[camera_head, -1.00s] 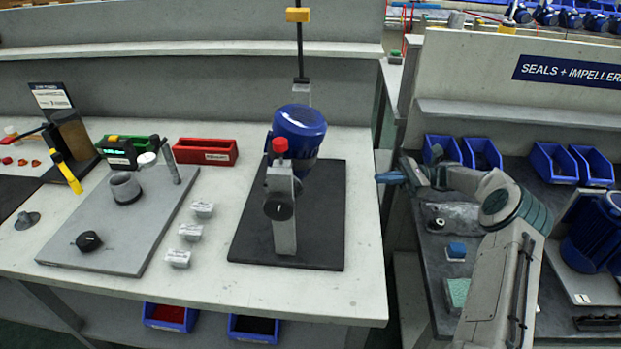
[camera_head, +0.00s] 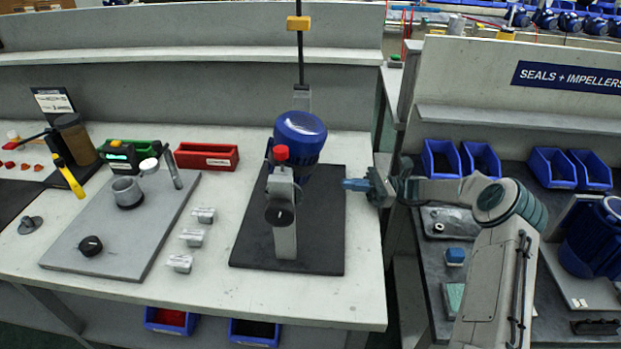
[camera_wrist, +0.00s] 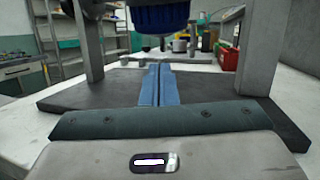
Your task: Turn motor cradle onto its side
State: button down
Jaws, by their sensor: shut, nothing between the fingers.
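The motor cradle (camera_head: 285,232) is a grey upright frame on a black mat, with a red knob and a black knob on its near post. It holds a blue motor (camera_head: 300,135) upright. In the wrist view the motor's blue underside (camera_wrist: 160,18) hangs between a left post (camera_wrist: 88,40) and a right post (camera_wrist: 260,50). My gripper (camera_head: 350,184) is at the right edge of the mat, right of the cradle and apart from it. Its blue fingers (camera_wrist: 157,75) are shut together and empty, pointing toward the gap below the motor.
The black mat (camera_head: 325,245) lies on the white bench. Left of it are several small grey blocks (camera_head: 191,237), a grey plate (camera_head: 130,258) with fittings, and a red bin (camera_head: 206,157). Right of the bench, a gap separates a dark bench with blue bins (camera_head: 440,158).

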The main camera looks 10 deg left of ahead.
jog(key=p+x, duration=0.1)
jog(key=x, duration=1)
jog(key=shift+a+r, duration=0.1)
jog(key=shift+a, duration=0.15)
jog(key=shift+s+a+f, duration=0.1)
jog(key=shift+a+f, duration=0.1)
jog(key=shift+a, duration=0.4)
jog(key=shift+s+a+f, duration=0.1)
jog(key=shift+a+f, duration=0.1)
jog(key=shift+a, duration=0.4)
jog(key=shift+w+d, duration=0.1)
